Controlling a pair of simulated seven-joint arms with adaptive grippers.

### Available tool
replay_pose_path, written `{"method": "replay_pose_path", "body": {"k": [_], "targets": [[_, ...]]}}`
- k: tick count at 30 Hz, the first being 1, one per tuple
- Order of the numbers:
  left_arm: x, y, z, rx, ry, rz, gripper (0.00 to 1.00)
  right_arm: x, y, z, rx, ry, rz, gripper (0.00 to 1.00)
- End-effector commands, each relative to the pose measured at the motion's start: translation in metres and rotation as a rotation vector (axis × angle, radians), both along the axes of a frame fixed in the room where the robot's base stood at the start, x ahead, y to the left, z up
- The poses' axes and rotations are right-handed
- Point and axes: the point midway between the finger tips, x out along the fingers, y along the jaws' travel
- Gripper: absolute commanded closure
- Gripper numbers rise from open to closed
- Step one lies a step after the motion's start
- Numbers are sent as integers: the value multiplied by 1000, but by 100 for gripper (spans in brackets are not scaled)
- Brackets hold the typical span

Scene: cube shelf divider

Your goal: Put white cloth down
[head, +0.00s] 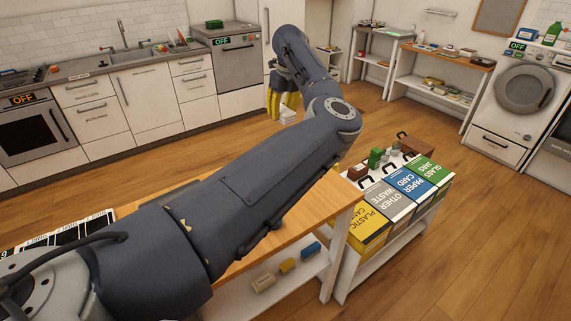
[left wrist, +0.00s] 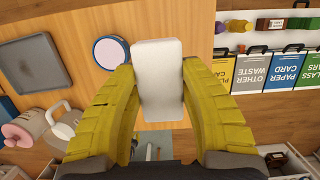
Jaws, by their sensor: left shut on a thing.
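The white cloth (left wrist: 158,85) shows as a pale, folded, upright block in the left wrist view. The yellow fingers of my left gripper (left wrist: 157,72) are shut on its two sides. In the head view my left gripper (head: 286,106) hangs beyond the wooden-topped table, with the white cloth (head: 288,117) showing small below its yellow fingers. The cloth is held in the air, apart from any surface I can make out. My right gripper is in neither view.
In the left wrist view, a grey tray (left wrist: 33,62) and a blue-rimmed round thing (left wrist: 111,53) lie on a wooden surface (left wrist: 180,15). Labelled waste bins (head: 398,199) stand right of the table (head: 325,205). My left arm hides much of the tabletop.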

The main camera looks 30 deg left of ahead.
Motion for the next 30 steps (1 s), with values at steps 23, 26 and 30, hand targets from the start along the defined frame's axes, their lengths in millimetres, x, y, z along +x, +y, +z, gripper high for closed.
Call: {"method": "replay_pose_path", "body": {"k": [23, 26, 30], "targets": [[-1, 0, -145, -1, 4, -12, 100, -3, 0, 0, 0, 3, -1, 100], [0, 0, -152, 0, 3, -14, 100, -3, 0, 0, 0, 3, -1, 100], [0, 0, -156, 0, 2, -13, 100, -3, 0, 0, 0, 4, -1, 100]]}}
